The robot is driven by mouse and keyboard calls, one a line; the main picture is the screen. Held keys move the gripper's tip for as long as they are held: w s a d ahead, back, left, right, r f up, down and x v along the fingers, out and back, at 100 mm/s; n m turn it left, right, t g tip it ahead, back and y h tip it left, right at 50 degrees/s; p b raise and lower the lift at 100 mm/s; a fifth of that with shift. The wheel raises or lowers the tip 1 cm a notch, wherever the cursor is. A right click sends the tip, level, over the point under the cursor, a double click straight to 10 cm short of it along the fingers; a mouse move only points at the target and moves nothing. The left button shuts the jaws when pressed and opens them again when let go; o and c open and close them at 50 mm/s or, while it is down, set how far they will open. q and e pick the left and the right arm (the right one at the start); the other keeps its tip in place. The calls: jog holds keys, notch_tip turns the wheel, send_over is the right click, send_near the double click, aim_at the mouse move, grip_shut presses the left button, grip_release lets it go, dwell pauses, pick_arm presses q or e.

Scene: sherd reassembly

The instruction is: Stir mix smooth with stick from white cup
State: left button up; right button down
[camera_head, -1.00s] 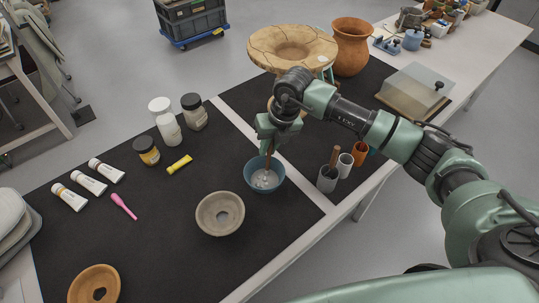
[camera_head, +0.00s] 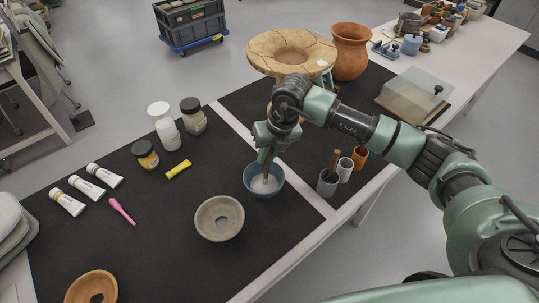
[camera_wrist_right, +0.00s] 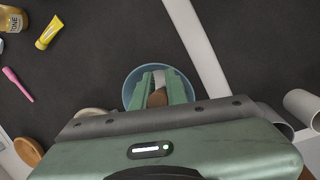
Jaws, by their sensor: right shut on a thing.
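A blue bowl (camera_head: 251,184) with a whitish mix (camera_head: 265,184) in it stands on the black mat, right of the middle. My right gripper (camera_head: 266,156) is above the bowl, shut on a brown wooden stick (camera_head: 267,169) that points down into the mix. In the right wrist view the gripper (camera_wrist_right: 159,92) covers most of the bowl (camera_wrist_right: 131,86), and the stick (camera_wrist_right: 157,98) shows end-on between the fingers. A white cup (camera_head: 345,168) stands to the right, behind a grey cup (camera_head: 327,184) that holds another wooden-handled tool. My left gripper is out of view.
A grey-brown bowl (camera_head: 219,218) sits close to the blue bowl, at the lower left. An orange cup (camera_head: 360,157) stands beside the white cup. Jars (camera_head: 145,155), paint tubes (camera_head: 103,175) and a pink tool (camera_head: 121,210) lie left. A cracked vessel (camera_head: 291,51) stands behind.

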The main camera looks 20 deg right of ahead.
jog(key=shift+a, duration=0.1)
dwell(0.3)
notch_tip(320, 180, up, 10)
jog(key=w+d+p, duration=0.1)
jog(key=p, duration=0.4)
jog(key=shift+w+f, duration=0.15)
dwell(0.5)
